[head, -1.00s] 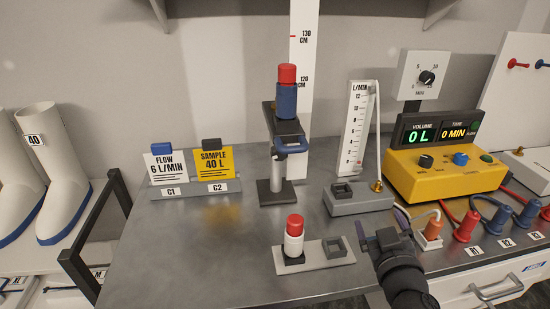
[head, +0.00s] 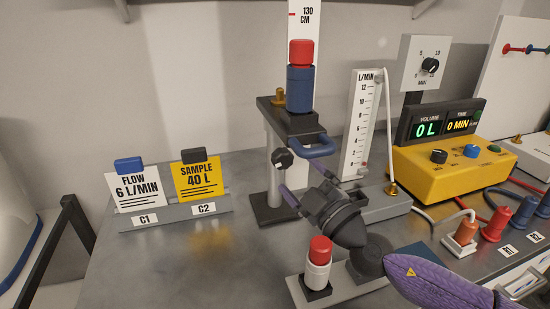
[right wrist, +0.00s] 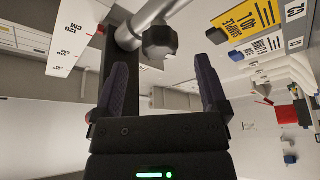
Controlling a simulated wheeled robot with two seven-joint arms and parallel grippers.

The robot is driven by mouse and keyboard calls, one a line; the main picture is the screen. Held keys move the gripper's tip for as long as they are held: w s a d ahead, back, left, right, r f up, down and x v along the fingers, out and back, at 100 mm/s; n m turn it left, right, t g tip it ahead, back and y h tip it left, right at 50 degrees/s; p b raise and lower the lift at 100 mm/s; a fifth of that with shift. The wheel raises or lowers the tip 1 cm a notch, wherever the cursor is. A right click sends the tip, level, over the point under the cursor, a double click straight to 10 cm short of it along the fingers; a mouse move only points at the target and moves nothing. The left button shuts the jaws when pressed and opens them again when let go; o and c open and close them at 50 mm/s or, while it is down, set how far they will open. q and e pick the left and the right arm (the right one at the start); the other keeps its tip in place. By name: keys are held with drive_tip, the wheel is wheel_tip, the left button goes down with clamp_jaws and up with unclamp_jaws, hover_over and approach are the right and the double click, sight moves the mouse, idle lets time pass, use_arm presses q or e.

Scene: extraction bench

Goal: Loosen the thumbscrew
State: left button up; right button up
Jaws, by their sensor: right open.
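The thumbscrew (head: 283,159) is a dark faceted knob on the pale column of the stand (head: 272,150). My right gripper (head: 303,178) is open and empty, to the right of and just below the knob, its two purple-grey fingers spread toward the column. In the right wrist view the knob (right wrist: 158,42) sits ahead, roughly centred across the gap between the fingertips (right wrist: 160,72); it looks slightly beyond them, and I cannot tell any contact. My left gripper is out of view.
A white red-capped cartridge (head: 319,262) stands on a grey base below my right wrist. The flow gauge (head: 362,120) and yellow control box (head: 450,160) are to the right. Flow and sample cards (head: 198,180) stand left. The bench in front of the cards is clear.

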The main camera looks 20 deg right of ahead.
sight(287, 164)
drive_tip(key=x, duration=0.4)
drive_tip(key=shift+w+r, duration=0.1)
drive_tip(key=shift+w, duration=0.1)
drive_tip(key=shift+w+a, duration=0.2)
drive_tip(key=shift+w, duration=0.25)
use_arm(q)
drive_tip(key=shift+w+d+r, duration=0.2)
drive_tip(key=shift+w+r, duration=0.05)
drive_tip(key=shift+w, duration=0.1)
